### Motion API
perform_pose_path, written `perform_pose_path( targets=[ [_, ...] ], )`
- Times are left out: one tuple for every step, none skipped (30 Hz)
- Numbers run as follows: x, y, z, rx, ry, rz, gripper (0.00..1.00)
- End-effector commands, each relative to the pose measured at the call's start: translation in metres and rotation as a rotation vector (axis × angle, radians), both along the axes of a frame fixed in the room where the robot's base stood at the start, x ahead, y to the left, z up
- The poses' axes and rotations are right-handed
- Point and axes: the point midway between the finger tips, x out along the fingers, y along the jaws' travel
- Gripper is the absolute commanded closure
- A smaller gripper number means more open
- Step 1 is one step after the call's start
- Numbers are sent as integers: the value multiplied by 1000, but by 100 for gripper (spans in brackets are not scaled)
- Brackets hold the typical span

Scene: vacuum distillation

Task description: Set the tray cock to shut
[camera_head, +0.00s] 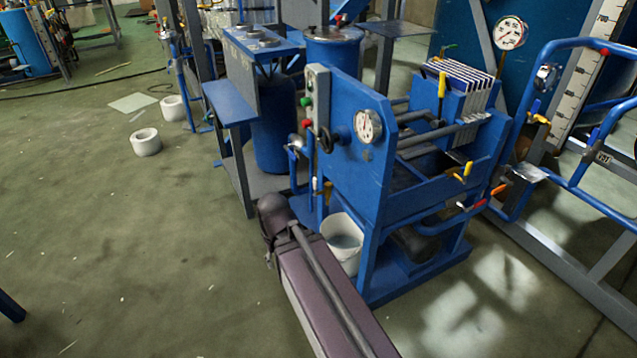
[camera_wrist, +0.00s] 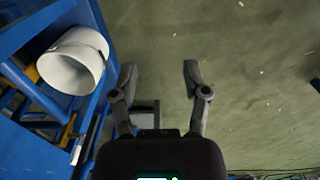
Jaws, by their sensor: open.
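A blue filter press (camera_head: 360,165) stands in the middle of the head view, with several small coloured valve handles on it. A yellow handle (camera_head: 468,169) and a red handle (camera_head: 473,205) are on its right side. A small yellow-orange handle (camera_head: 327,188) is at its left front, above a white bucket (camera_head: 345,250). I cannot tell which is the tray cock or how it is set. In the wrist view my gripper (camera_wrist: 161,78) is open and empty over the green floor, to the right of the white bucket (camera_wrist: 66,72). The gripper is not clearly visible in the head view.
A gauge (camera_head: 367,126) and buttons (camera_head: 307,102) are on the press's front. Blue pipe rails (camera_head: 590,205) stand at the right. A blue tank (camera_head: 275,125) is behind. Open floor is left of the press.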

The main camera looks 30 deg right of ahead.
Motion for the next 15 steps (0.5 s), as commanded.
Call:
perform_pose_path(
  targets=[
    [0,0,0,0,0,0,40],
    [0,0,0,0,0,0,40],
    [0,0,0,0,0,0,40],
    [0,0,0,0,0,0,40],
    [0,0,0,0,0,1,40],
    [1,0,0,-2,0,3,40],
    [1,-1,-1,-5,0,7,40],
    [2,-1,-1,-8,0,12,40],
    [4,-2,-2,-15,1,22,40],
    [6,-3,-2,-22,1,32,40],
    [9,-4,-3,-33,2,45,40],
    [13,-2,-4,-48,4,63,40],
    [16,-1,-5,-63,5,81,40],
    [20,-3,-6,-80,8,105,40],
    [26,-7,-8,-106,12,140,40]
  ],
)
